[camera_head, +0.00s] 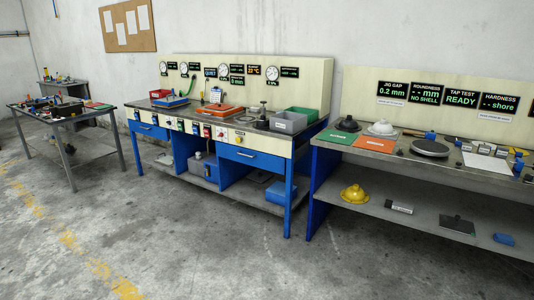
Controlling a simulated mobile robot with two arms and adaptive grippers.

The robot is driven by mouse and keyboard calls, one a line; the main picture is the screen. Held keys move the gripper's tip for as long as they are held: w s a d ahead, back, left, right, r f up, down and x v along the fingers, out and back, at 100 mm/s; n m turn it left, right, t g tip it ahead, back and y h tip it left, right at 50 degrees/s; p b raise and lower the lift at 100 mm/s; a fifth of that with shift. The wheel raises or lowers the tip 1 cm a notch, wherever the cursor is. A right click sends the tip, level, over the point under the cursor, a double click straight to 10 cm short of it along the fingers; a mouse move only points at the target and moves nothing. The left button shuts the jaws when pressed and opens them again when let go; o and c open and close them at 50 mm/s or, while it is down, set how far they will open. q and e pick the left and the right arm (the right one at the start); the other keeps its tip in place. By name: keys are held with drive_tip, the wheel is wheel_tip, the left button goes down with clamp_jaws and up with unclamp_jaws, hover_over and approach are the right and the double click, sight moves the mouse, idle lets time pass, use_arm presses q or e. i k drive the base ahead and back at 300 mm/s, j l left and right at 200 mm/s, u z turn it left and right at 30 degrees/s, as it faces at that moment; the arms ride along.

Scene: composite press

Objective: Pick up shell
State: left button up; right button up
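Several dome-shaped things could be the shell, and I cannot tell which one it is. A white dome (382,128) sits on the right bench top, near an orange mat. A black dome (347,124) sits to its left, near a green mat. A yellow dome with a brim (354,194) rests on the lower shelf of the same bench. A display on the back panel reads "NO SHELL" (424,92). Neither of my grippers is in view.
The right bench (400,152) also carries a dark round plate (430,148) and small blocks. A blue-legged bench (215,120) with trays and gauges stands in the middle. A small table (62,117) is at the left. The concrete floor in front is clear.

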sight(263, 122)
drive_tip(key=i+j+z, duration=0.1)
drive_tip(key=i, duration=2)
